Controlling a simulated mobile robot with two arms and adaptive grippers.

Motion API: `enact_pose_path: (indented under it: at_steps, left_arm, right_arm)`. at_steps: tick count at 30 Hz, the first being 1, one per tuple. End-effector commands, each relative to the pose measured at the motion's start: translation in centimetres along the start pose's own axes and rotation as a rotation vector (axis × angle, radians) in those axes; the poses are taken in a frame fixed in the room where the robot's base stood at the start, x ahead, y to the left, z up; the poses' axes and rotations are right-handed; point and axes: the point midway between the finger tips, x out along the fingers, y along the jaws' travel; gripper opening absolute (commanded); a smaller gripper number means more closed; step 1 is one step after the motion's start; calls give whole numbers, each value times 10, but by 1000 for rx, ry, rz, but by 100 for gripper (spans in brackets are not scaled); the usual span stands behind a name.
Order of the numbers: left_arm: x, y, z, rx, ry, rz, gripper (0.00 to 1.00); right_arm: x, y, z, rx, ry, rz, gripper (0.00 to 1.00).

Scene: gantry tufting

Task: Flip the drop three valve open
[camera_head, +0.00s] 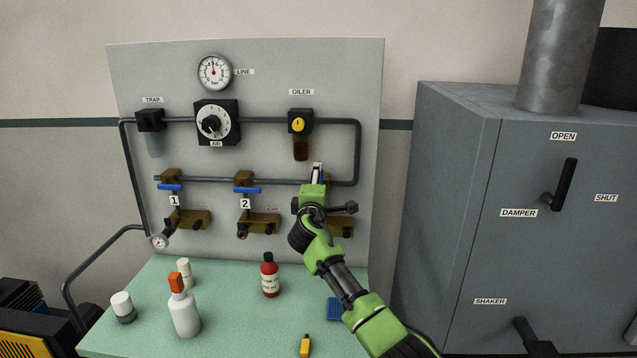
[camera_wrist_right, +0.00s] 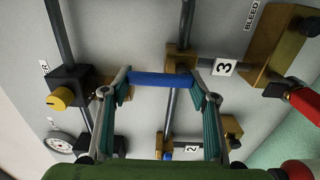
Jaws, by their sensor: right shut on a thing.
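The drop three valve has a brass body (camera_wrist_right: 178,62) beside a "3" label (camera_wrist_right: 223,67). Its blue lever (camera_wrist_right: 160,79) spans between the fingers of my right gripper (camera_wrist_right: 162,92) in the wrist view. There the lever lies across the header pipe, roughly along the line toward the "3" label. My right gripper is shut on this lever. In the head view the same gripper (camera_head: 317,174) reaches the panel right of valve two and hides most of valve three. My left gripper is not in view.
Valve levers one (camera_head: 170,187) and two (camera_head: 246,190) lie level on the panel (camera_head: 220,220). The oiler (camera_head: 300,122) is above my gripper. Bottles, including a red one (camera_head: 270,276), stand on the green bench (camera_head: 225,320). A grey cabinet (camera_head: 455,210) stands right.

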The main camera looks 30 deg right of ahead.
Motion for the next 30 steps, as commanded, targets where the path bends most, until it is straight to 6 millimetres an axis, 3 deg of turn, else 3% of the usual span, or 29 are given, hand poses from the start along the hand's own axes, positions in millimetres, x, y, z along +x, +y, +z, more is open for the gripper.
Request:
enact_pose_path:
  at_steps: [12,13,15,30]
  left_arm:
    - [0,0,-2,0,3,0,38]
    - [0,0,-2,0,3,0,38]
    - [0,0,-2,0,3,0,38]
    - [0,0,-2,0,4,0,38]
  right_arm:
    - [0,1,0,-13,-1,2,16]
    - [0,1,0,-12,-1,2,59]
    - [0,1,0,-12,-1,2,72]
    - [-9,0,-1,-8,0,1,72]
